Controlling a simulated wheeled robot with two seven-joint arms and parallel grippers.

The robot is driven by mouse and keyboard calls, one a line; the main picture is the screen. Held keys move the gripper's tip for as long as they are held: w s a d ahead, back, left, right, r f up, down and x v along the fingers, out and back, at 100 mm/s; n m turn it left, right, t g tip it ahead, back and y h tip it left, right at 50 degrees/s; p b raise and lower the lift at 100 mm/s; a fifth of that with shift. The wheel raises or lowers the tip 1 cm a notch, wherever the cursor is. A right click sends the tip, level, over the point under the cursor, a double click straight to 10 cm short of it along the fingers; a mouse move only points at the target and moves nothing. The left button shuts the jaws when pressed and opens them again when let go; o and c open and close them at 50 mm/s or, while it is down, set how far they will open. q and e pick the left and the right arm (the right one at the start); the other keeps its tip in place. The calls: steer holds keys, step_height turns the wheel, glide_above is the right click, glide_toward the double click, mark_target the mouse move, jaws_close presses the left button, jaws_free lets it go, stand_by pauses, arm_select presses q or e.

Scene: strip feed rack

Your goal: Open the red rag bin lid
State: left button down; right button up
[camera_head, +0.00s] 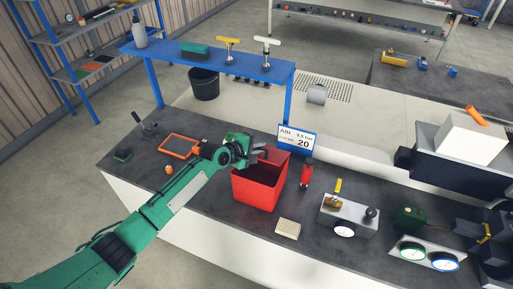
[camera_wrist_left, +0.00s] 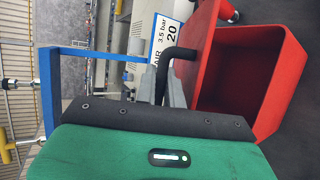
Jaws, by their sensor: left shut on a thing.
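The red rag bin (camera_head: 257,191) stands on the dark bench top, and its hollow inside shows in the left wrist view (camera_wrist_left: 262,75). Its red lid (camera_wrist_left: 197,38) is raised steeply from the opening at one side. A black bent handle (camera_wrist_left: 179,54) sticks out from the lid. My left gripper (camera_head: 252,154) is at the bin's upper left edge, and in the left wrist view its grey fingers (camera_wrist_left: 164,88) are shut on the handle. The fingers partly hide the handle. My right gripper is not in view.
A blue raised shelf (camera_head: 215,57) with a white bottle and tools stands behind the bin. An orange frame (camera_head: 180,146) lies left. A beige block (camera_head: 288,228) lies in front.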

arm_select(q)
steer(key=shift+w+d+r+g+p, duration=0.15)
steer(key=shift+w+r+g+p, duration=0.15)
steer(key=shift+w+r+g, duration=0.15)
steer(key=c, duration=1.8)
jaws_free()
steer(key=shift+o, duration=0.2)
steer(key=shift+s, duration=0.1)
steer(key=b+v, duration=0.4)
steer(key=v, duration=0.9)
steer(key=shift+s+r+b, duration=0.25)
steer(key=shift+s+b, duration=0.05)
